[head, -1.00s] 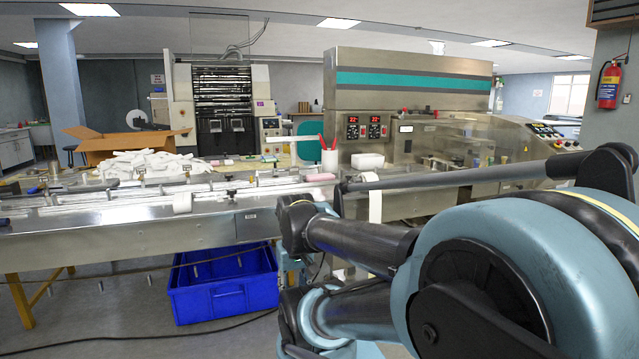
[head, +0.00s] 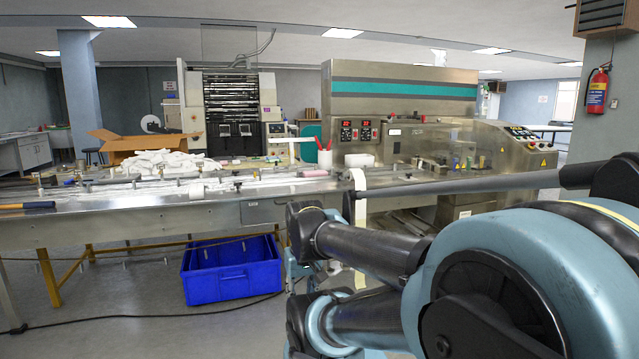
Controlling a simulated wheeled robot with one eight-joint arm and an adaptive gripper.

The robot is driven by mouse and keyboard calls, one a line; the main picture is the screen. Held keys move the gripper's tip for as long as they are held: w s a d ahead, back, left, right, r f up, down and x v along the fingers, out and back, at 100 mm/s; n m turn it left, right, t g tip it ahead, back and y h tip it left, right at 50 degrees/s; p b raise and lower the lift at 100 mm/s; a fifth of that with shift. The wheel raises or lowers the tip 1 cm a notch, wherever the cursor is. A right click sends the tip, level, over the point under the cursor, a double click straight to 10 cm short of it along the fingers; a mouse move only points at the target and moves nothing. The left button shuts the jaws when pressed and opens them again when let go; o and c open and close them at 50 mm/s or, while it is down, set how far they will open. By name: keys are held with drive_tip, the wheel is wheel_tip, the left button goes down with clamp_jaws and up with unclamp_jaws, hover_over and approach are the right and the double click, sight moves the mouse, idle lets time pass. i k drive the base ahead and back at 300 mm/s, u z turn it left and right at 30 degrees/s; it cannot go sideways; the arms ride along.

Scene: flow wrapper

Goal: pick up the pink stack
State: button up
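A small pink block-like thing (head: 313,173), which looks like the pink stack, lies on the long steel conveyor table (head: 215,212) near the middle of the head view. It is small in the picture, so its layers cannot be made out. A second, fainter pinkish item (head: 230,161) lies further back and to the left. My arm fills the right side, with its links in front of the table and machine. I cannot make out my gripper's fingers in this view. Nothing is seen touching the pink block.
A blue crate (head: 232,284) stands on the floor under the table. White packets (head: 160,163) lie heaped by an open cardboard box (head: 125,147). A white cup with red-handled tools (head: 325,160) stands behind the pink block.

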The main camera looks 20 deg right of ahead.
sight(318, 173)
drive_tip(key=k, duration=0.55)
drive_tip(key=z, duration=0.6)
drive_tip(key=i, duration=0.7)
drive_tip(key=z, duration=0.5)
drive_tip(key=i, duration=1.05)
drive_tip(key=u, duration=0.35)
